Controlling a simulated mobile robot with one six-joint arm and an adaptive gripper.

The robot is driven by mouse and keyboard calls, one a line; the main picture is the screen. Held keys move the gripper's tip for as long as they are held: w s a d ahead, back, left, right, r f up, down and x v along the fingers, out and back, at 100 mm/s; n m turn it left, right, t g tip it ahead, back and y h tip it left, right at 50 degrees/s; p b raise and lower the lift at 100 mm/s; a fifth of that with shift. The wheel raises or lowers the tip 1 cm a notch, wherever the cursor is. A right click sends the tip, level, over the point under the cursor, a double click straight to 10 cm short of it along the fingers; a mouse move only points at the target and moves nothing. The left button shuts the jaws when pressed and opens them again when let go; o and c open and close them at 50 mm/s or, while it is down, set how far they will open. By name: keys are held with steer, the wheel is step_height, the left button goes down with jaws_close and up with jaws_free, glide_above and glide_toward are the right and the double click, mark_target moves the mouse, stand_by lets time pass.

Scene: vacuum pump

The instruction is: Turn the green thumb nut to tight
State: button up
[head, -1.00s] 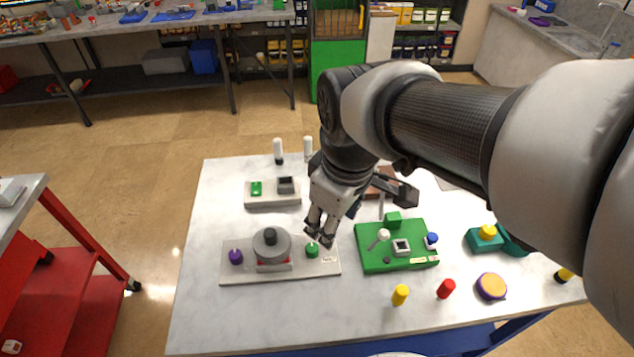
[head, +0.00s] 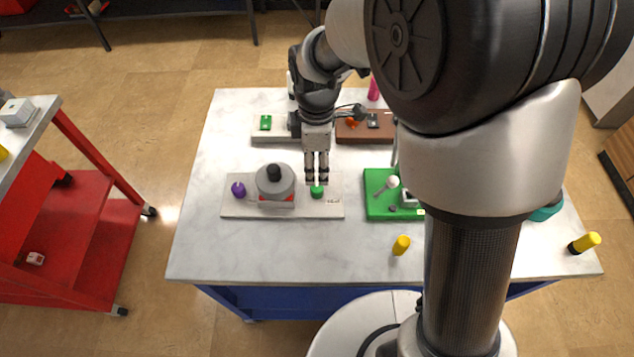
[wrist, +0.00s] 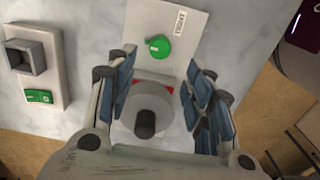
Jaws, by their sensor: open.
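The green thumb nut (head: 317,192) stands on the right part of a pale plate (head: 236,211). In the wrist view the nut (wrist: 158,46) shows a white mark on its top, and a label (wrist: 181,22) that seems to read "TIGHT" lies beyond it. My gripper (head: 317,180) points down close to the nut, slightly behind it in the head view. In the wrist view its open fingers (wrist: 158,64) are spread, with nothing held; the nut lies just past the fingertips. I cannot tell the exact height gap.
A grey round pump body (head: 275,180) with a black knob stands left of the nut on the same plate, and a purple knob (head: 238,189) is farther left. A green board (head: 377,206) lies to the right. The table front is mostly clear.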

mark_target(317, 187)
step_height(317, 187, down, 10)
steer(key=b, duration=0.2)
steer(key=shift+r+b, duration=0.15)
steer(key=shift+b, duration=0.15)
steer(key=shift+c, duration=0.3)
steer(key=c, duration=1)
